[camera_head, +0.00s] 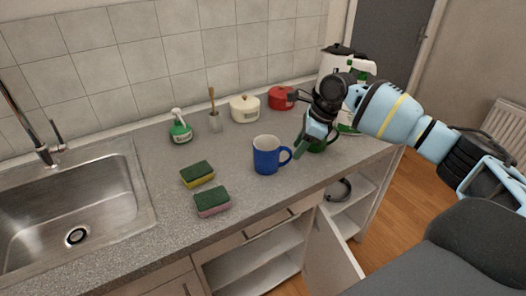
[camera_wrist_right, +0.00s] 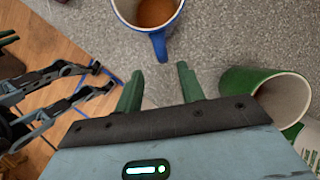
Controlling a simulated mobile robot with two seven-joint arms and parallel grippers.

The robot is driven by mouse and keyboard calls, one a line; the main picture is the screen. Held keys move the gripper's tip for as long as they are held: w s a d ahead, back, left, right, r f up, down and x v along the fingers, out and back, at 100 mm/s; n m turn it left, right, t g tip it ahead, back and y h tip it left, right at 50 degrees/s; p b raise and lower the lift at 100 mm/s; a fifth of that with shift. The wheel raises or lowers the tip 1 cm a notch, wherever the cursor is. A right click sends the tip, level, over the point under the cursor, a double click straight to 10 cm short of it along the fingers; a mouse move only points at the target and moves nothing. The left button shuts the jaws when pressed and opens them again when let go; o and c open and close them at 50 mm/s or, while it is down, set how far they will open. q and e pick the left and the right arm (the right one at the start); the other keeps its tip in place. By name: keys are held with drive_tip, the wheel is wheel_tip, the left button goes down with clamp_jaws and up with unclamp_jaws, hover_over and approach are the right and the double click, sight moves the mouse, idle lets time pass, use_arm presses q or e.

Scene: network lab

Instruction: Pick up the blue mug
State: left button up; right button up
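The blue mug (camera_head: 266,158) stands upright on the grey counter, its handle pointing right toward my right gripper (camera_head: 302,146). In the right wrist view the blue mug (camera_wrist_right: 124,12) is at the top; its inside is white with brown at the bottom. Its handle points down toward the gap between the green fingertips of my right gripper (camera_wrist_right: 160,70). These fingers are apart, with nothing between them, and the handle lies just beyond the tips. My left gripper is outside the head view; dark and light-blue linkages at the left of the wrist view may belong to it.
A green mug (camera_wrist_right: 244,82) lies close on the right in the wrist view, partly hidden by my gripper in the head view. Two sponges (camera_head: 198,173) (camera_head: 212,203) are left of the blue mug. A sink (camera_head: 145,205) is at left. An open cabinet door (camera_head: 330,255) stands below.

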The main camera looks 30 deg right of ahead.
sight(288, 160)
drive_tip(key=shift+s+a+f, duration=0.1)
drive_tip(key=shift+f, duration=0.1)
drive_tip(key=shift+a+f, duration=0.15)
drive_tip(key=shift+f, duration=0.25)
drive_tip(key=shift+w+b+x, duration=0.15)
drive_tip(key=shift+w+x, duration=0.05)
drive_tip(key=shift+x, duration=0.8)
drive_tip(key=shift+w+b+x, duration=0.2)
drive_tip(key=shift+x, duration=0.8)
drive_tip(key=shift+w+b+x, duration=0.15)
drive_tip(key=shift+w+x, duration=0.05)
drive_tip(key=shift+x, duration=0.85)
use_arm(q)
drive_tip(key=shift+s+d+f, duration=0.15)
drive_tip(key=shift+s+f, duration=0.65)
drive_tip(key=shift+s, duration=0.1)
use_arm(e)
clamp_jaws()
drive_tip(key=shift+w, duration=0.1)
